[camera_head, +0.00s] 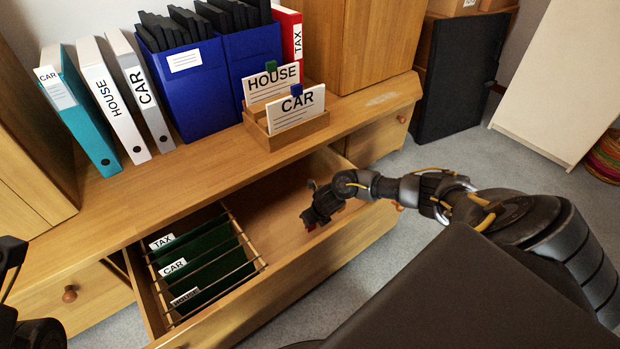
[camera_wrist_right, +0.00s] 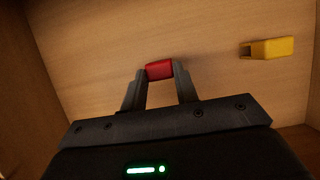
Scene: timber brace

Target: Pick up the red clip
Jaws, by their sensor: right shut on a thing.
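The red clip (camera_wrist_right: 159,70) is between the fingertips of my right gripper (camera_wrist_right: 160,74) in the right wrist view. The gripper is shut on it, over the wooden bottom of the open drawer (camera_wrist_right: 90,50). In the head view my right gripper (camera_head: 310,222) reaches down into the right, open part of the drawer, and a small bit of red shows at its tip. The drawer's floor is close below; I cannot tell whether the clip touches it. At the left edge of the head view, part of my left arm shows, but its fingertips do not.
A yellow clip (camera_wrist_right: 272,48) lies on the drawer floor right of the red one. Green hanging files (camera_head: 205,265) fill the drawer's left part. The drawer's front wall (camera_head: 300,275) stands close to my right arm. Binders, blue file boxes (camera_head: 195,95) and a card holder (camera_head: 285,130) stand above.

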